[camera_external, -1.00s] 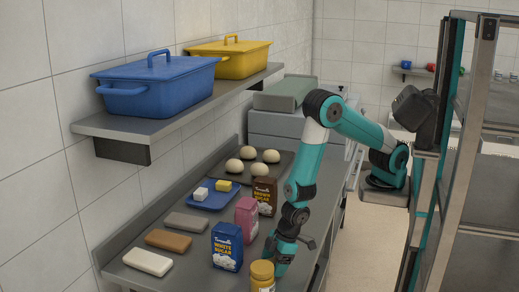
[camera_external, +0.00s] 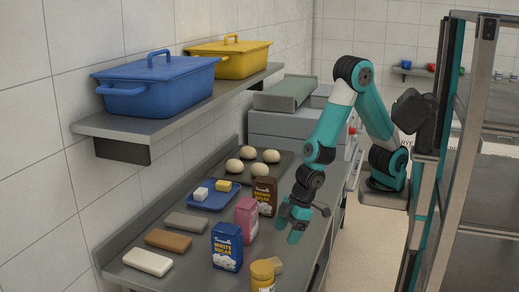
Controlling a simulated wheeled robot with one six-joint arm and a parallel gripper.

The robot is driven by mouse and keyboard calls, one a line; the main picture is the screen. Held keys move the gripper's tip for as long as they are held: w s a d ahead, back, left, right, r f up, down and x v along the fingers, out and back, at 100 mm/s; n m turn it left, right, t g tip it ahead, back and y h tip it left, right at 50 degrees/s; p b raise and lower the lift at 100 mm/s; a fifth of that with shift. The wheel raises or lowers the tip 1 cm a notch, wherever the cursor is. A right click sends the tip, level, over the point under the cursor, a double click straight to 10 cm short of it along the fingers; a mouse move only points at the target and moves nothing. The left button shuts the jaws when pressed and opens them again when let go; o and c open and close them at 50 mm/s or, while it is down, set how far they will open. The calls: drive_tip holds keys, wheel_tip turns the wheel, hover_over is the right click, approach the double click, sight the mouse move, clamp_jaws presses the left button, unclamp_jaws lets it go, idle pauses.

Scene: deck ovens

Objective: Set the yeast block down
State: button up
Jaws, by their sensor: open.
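A small beige block (camera_external: 277,264), which looks like the yeast block, lies on the steel counter (camera_external: 190,262) near its front edge. It sits just behind the yellow-lidded jar (camera_external: 262,275), which hides part of it. My gripper (camera_external: 291,227) is open and empty above the counter. It is above and a little behind the block, clear of it, and points down.
A pink package (camera_external: 246,219), brown sugar (camera_external: 265,196) and white sugar (camera_external: 227,246) stand close to the left of my gripper. A blue tray (camera_external: 215,203) holds a white and a yellow block. Dough balls lie on a dark tray (camera_external: 283,173). A shelf (camera_external: 180,127) overhangs.

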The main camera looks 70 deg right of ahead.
drive_tip(key=s+d+r+m+g, duration=0.1)
drive_tip(key=s+d+r, duration=0.3)
drive_tip(key=d+r, duration=0.3)
drive_tip(key=s+d+r+m+g+y, duration=0.1)
drive_tip(key=s+d+r+g, duration=0.1)
drive_tip(key=s+d+r, duration=0.3)
drive_tip(key=d+v, duration=0.1)
drive_tip(key=v, duration=0.4)
drive_tip(key=shift+d, duration=0.15)
drive_tip(key=shift+r, duration=0.1)
